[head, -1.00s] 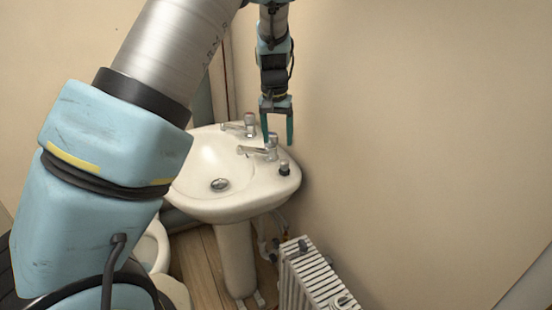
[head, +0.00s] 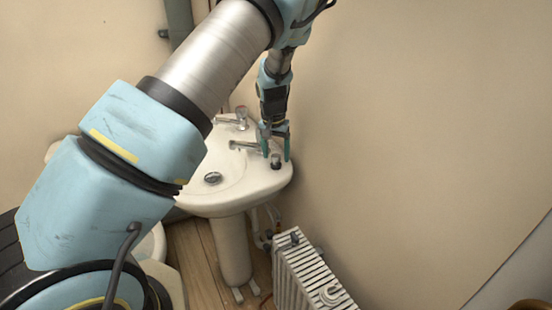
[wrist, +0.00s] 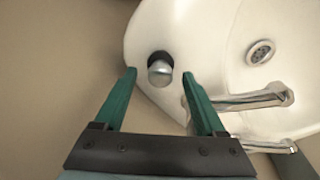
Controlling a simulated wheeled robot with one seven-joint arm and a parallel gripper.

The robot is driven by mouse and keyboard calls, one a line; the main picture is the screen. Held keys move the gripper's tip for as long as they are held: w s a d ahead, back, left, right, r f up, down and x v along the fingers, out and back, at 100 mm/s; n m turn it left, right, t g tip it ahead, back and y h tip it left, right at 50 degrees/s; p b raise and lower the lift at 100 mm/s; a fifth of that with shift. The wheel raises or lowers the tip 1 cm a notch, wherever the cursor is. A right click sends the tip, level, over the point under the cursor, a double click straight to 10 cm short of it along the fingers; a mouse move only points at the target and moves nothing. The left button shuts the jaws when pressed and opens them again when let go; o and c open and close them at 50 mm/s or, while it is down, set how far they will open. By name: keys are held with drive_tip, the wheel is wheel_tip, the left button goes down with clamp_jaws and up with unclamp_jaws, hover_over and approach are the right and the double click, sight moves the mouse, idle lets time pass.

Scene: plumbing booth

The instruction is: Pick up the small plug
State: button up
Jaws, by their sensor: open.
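The small plug (head: 275,161) stands on the right corner of the white basin's rim, dark at its base with a grey metallic top. In the wrist view the plug (wrist: 160,70) lies just beyond the fingertips, roughly midway between them. My gripper (head: 276,157) is open and empty above the basin corner; its green fingers also show in the wrist view (wrist: 158,73). The fingers point toward the plug. I cannot tell the exact height of the fingertips over the rim.
The basin (head: 262,183) has a chrome tap (head: 240,145) close to the gripper's left; in the wrist view this tap (wrist: 250,100) is beside the right finger. Another tap (head: 241,116) stands farther back. The wall (head: 400,130) is near on the right. A radiator (head: 305,270) stands below.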

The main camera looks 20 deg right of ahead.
drive_tip(key=shift+f, duration=0.75)
drive_tip(key=shift+c, duration=0.3)
clamp_jaws()
